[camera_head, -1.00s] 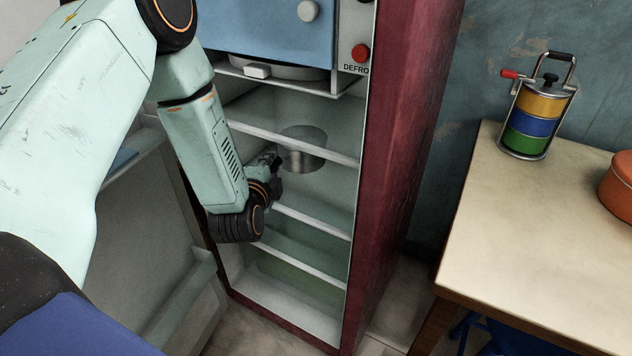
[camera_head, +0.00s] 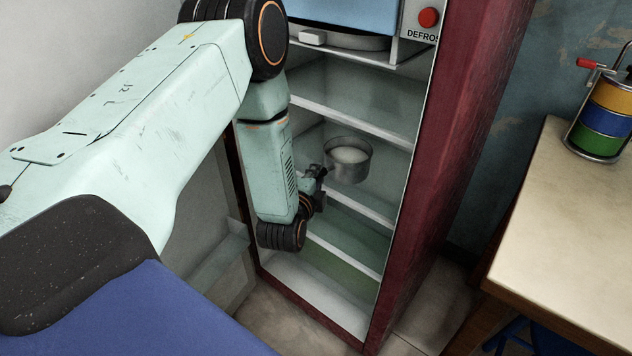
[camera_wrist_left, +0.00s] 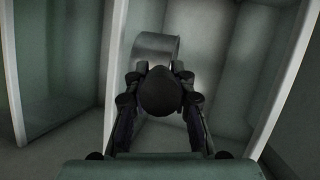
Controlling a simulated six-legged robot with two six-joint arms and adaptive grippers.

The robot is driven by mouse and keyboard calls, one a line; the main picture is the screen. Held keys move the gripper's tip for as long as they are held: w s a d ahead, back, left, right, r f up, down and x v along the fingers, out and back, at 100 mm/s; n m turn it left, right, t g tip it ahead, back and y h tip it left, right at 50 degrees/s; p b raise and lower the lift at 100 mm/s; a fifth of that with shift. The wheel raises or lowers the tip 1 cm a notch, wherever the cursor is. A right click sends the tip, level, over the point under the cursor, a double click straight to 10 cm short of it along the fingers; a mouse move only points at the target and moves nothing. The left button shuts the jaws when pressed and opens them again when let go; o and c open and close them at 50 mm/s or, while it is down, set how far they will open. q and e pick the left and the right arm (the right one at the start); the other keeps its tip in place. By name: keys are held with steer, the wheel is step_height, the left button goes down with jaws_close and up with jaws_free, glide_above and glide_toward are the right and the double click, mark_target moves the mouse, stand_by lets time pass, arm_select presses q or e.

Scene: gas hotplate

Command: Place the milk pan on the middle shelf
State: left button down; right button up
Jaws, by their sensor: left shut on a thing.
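The milk pan (camera_head: 349,165) is a small grey metal pan, seen open from above with a pale inside. It is inside the open fridge, between the upper shelf (camera_head: 360,120) and the middle shelf (camera_head: 356,208). My left gripper (camera_head: 318,176) is shut on the pan's handle, at the pan's left side. In the left wrist view the pan (camera_wrist_left: 156,45) is beyond the gripper (camera_wrist_left: 158,78), and a dark rounded handle end fills the space between the fingers. I cannot tell whether the pan's base touches the middle shelf. My right gripper is not in view.
The fridge's dark red side wall (camera_head: 455,150) stands to the right of the shelves. A lower shelf (camera_head: 345,250) lies beneath. The open door (camera_head: 215,225) is on the left. A table (camera_head: 570,230) with a stacked striped container (camera_head: 605,115) stands at the right.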

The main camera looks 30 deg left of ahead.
arm_select(q)
steer(key=shift+r, duration=0.25)
steer(key=c, duration=1.6)
jaws_free()
steer(key=shift+s+f, duration=0.1)
steer(key=shift+f, duration=0.15)
steer(key=o, duration=0.5)
steer(key=shift+c, duration=0.2)
